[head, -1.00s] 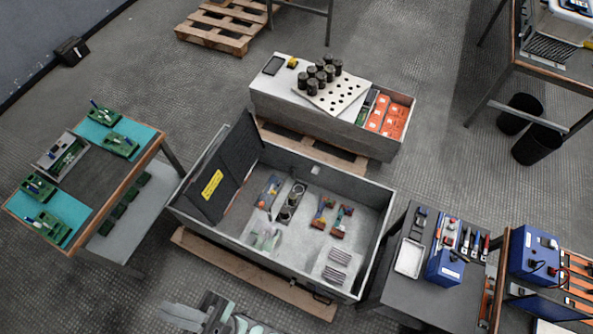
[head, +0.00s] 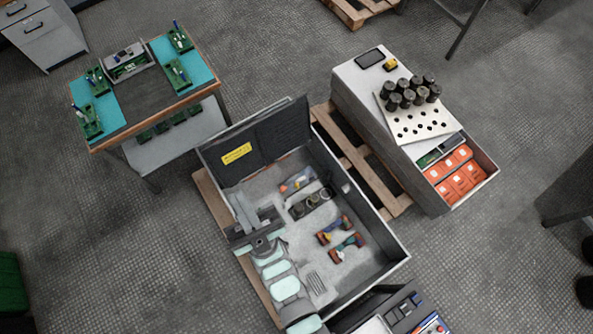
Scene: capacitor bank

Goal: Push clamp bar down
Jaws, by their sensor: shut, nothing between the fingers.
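The open grey cabinet (head: 373,218) lies in the middle of the head view. Inside it is a dark strip with round rings (head: 311,202), which may be the clamp; I cannot make out a separate clamp bar. My arm covers the cabinet's lower left part.
A dark lid with a yellow label (head: 236,153) stands open at the cabinet's back. A grey bench (head: 357,97) with black cylinders (head: 410,91) and a drawer of orange boxes (head: 461,176) stands right. A table with green boards (head: 177,74) stands upper left.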

